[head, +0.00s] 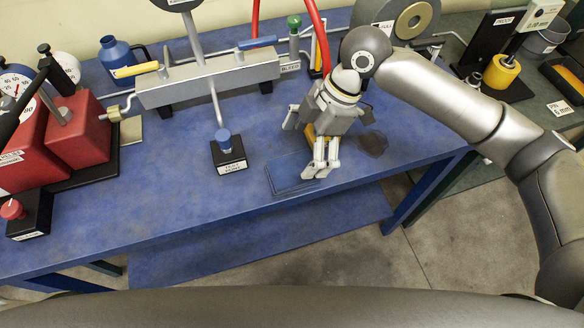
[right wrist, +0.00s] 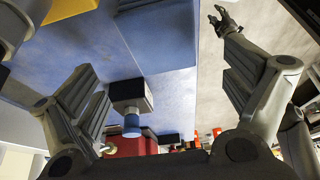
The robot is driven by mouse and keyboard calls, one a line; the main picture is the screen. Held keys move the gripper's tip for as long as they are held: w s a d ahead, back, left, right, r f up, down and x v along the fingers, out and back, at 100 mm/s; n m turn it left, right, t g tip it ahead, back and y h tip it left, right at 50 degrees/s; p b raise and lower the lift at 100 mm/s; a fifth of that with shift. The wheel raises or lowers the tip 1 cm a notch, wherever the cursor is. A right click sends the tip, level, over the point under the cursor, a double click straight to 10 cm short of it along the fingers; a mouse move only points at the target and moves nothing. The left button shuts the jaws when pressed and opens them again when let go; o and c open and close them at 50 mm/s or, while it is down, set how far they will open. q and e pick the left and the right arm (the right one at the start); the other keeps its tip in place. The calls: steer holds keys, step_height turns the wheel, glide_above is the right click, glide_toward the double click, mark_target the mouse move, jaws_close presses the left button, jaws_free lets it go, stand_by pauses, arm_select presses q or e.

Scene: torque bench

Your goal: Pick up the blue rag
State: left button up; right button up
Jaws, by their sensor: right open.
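The blue rag (head: 290,175) lies folded flat on the blue bench (head: 180,195), close to its front edge. It is a darker blue than the bench top. My right gripper (head: 319,170) points down just beside the rag's right side and hides part of that side. The gripper is open, and no object shows between its fingers. In the right wrist view its fingers (right wrist: 170,95) stand wide apart. A darker blue patch at the top there seems to be the rag (right wrist: 160,38). My left gripper (right wrist: 225,18) shows small in that view, away from the bench over the floor.
A black block with a blue knob (head: 226,143) stands left of the rag. A metal manifold (head: 205,82) with yellow and blue handles is behind. A dark stain-like patch (head: 373,144) lies right of my gripper. Red boxes (head: 75,130) stand left; the front-middle bench top is clear.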

mark_target(294, 170)
steer(key=shift+a+f, duration=0.2)
steer(key=shift+f, duration=0.45)
steer(key=x, duration=0.2)
steer(key=p+x, duration=0.1)
steer(key=x, duration=0.1)
steer(key=shift+s+f+p, duration=0.2)
steer(key=shift+s+p, duration=0.1)
steer(key=shift+s, duration=0.1)
steer(key=shift+f, duration=0.3)
arm_select(q)
steer(key=shift+w+a+r, duration=0.15)
steer(key=shift+w+r, duration=0.55)
steer(key=shift+r, duration=0.2)
arm_select(e)
steer(key=shift+c, duration=0.4)
arm_select(q)
steer(key=shift+s, duration=0.25)
arm_select(e)
steer(key=c, duration=0.9)
